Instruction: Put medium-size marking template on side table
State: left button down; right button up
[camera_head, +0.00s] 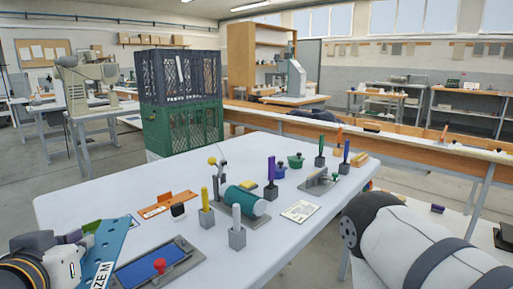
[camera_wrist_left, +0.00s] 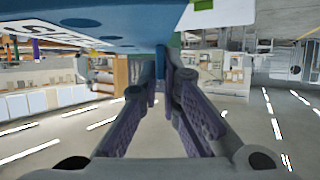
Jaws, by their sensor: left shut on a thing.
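The white table (camera_head: 85,202) holds an orange plate (camera_head: 166,205), a blue pad in a dark tray (camera_head: 150,266), a teal cylinder (camera_head: 245,201) and several tools in upright blocks. Stacked crates (camera_head: 182,125) stand behind it. My right arm (camera_head: 420,245) covers the lower right.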

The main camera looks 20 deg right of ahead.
aim_at(297, 147)
jog(key=i+l, duration=0.1)
jog(key=l, duration=0.5)
jog(key=i+l+u, duration=0.1)
jog(key=l, duration=0.45)
jog(key=i+l, duration=0.15)
jog(key=l, duration=0.25)
jog(key=i+l, duration=0.15)
jog(key=l, duration=0.2)
jog(key=i+l+u, duration=0.1)
jog(key=l, duration=0.3)
jog(key=i+l, duration=0.2)
jog(key=l, duration=0.2)
jog(key=i+l+u, duration=0.1)
jog(key=l, duration=0.3)
jog(key=i+l, duration=0.2)
jog(key=l, duration=0.2)
jog(key=i+l, duration=0.15)
jog(key=l, duration=0.25)
jog(key=i+l, duration=0.25)
jog(key=i, duration=0.2)
jog(key=i+l, duration=0.25)
jog(key=i, duration=0.25)
jog(key=u, duration=0.05)
